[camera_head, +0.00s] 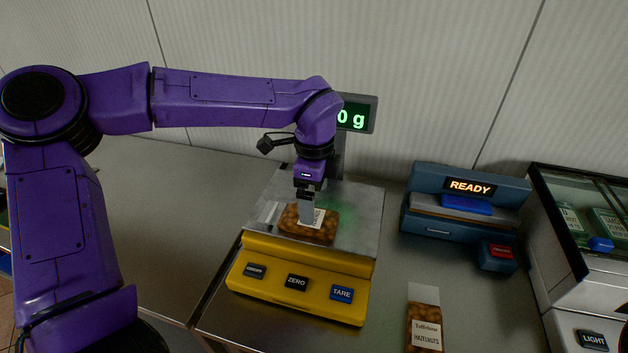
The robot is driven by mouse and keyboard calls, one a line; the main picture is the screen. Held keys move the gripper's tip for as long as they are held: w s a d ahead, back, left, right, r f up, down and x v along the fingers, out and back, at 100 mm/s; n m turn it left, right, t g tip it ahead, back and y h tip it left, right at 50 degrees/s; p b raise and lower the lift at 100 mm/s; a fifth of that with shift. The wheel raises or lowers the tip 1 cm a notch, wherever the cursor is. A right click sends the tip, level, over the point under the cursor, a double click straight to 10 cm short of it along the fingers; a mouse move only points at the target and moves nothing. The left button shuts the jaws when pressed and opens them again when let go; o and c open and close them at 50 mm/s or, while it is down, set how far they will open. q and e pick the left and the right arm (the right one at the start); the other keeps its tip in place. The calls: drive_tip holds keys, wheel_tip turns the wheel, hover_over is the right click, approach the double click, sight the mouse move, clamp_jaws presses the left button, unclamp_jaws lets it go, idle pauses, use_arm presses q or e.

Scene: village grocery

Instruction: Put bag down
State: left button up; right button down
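A bag of brown nuts (296,223) with a white label is at the weighing plate (357,203) of a yellow scale (262,262). My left gripper (308,190) points down from above and appears shut on the bag's pale upper end. The fingertips are small and partly merge with that end. I cannot tell whether the bag's underside rests on the plate or hangs just above it. The scale's display (356,117) shows "0 g" in green, with its left part hidden behind my arm. My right gripper is not in view.
A second bag, labelled hazelnuts (425,325), lies on the counter at the front. A blue device (466,204) reading READY stands to the right of the scale. A glass-topped case (585,240) stands at the far right. The counter left of the scale (190,200) is clear.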

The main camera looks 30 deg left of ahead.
use_arm(q)
wheel_tip(320, 180, up, 6)
drive_tip(key=shift+r+b, duration=0.2)
drive_tip(key=shift+b, duration=0.1)
